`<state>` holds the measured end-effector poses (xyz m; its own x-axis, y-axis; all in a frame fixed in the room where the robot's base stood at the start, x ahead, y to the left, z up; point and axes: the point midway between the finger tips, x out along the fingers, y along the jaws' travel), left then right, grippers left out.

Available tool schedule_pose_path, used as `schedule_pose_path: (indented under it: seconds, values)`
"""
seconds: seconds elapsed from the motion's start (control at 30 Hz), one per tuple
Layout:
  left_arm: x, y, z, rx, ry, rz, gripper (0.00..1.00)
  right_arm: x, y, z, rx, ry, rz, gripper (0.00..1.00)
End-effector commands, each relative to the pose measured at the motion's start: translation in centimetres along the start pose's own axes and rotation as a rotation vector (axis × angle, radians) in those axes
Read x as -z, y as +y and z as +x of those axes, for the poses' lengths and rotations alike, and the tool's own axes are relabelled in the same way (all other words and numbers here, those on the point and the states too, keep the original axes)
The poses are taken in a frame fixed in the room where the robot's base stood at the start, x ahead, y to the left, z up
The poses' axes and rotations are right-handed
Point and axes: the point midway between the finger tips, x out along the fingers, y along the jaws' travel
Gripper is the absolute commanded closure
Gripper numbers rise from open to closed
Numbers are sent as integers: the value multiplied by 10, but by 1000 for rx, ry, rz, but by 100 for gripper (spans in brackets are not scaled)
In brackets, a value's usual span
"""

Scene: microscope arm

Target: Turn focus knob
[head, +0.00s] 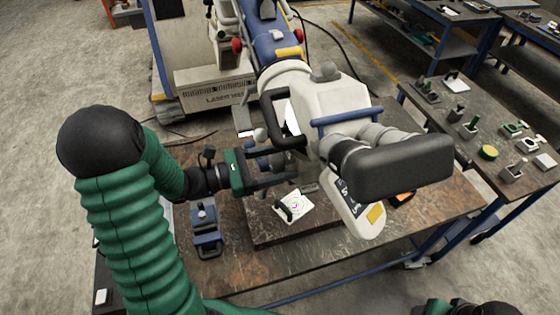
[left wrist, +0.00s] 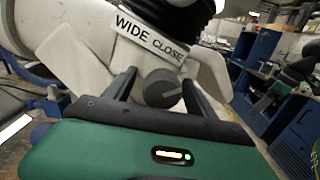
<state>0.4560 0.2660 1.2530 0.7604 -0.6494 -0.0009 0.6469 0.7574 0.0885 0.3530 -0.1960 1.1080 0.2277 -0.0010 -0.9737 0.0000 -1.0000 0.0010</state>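The microscope head (head: 345,110) is white with a black eyepiece part and hangs over the workbench. In the left wrist view, a dark round knob (left wrist: 162,88) with a light pointer line sits on its pale housing, below a "WIDE CLOSE" label (left wrist: 150,37). My left gripper (head: 297,165) reaches in from the left beside the microscope head. Its two fingers also show in the left wrist view (left wrist: 160,92), open, one on each side of the knob with small gaps visible. Contact cannot be judged. I cannot make out the knob in the head view. My right gripper is out of view.
The brown workbench (head: 225,262) carries a raised dark slab, a white sheet (head: 294,207) under the microscope and a blue device (head: 205,225) near my left arm. A side table (head: 500,140) with small parts stands right. The microscope's black handle (head: 283,118) is close to my gripper.

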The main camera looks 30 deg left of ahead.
Motion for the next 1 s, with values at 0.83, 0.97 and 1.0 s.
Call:
schedule_pose_path:
  seconds: [0.83, 0.97, 1.0]
  values:
    - [6, 2, -110, -6, 2, -1, 35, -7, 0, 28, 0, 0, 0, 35]
    - [5, 2, -142, -4, 2, -1, 35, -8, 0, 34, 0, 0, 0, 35]
    - [5, 2, -149, -3, 2, -2, 35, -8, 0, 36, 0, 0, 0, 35]
